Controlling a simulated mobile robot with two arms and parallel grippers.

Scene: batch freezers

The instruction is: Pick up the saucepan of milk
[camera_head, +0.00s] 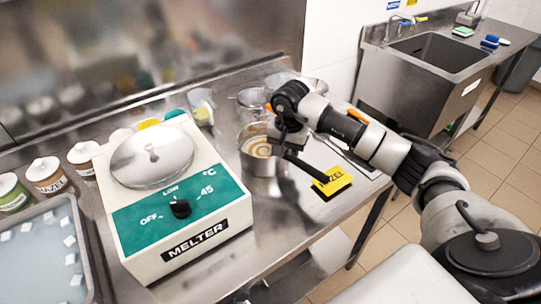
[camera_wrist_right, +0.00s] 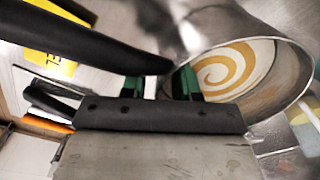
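The saucepan of milk (camera_head: 254,162) stands upright on the steel counter, right of the melter. It is a metal pan with a cream and orange-brown swirl inside; its black handle (camera_head: 305,168) points toward the front right. My right gripper (camera_head: 279,142) is low over the pan's right side, where the handle joins. In the right wrist view, the pan (camera_wrist_right: 288,85) is at the upper right and the handle (camera_wrist_right: 85,38) crosses from the left. The green fingertips (camera_wrist_right: 160,84) are apart, close to the handle's pan end; the handle partly hides them. I see no clear grip. My left gripper is out of view.
The white melter (camera_head: 190,245) with a metal lid stands left of the pan. A yellow label (camera_head: 332,182) lies beside the handle. Jars and containers (camera_head: 200,105) stand behind. A tray of water with white cubes (camera_head: 45,262) is at the left, a sink (camera_head: 440,50) at the back right.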

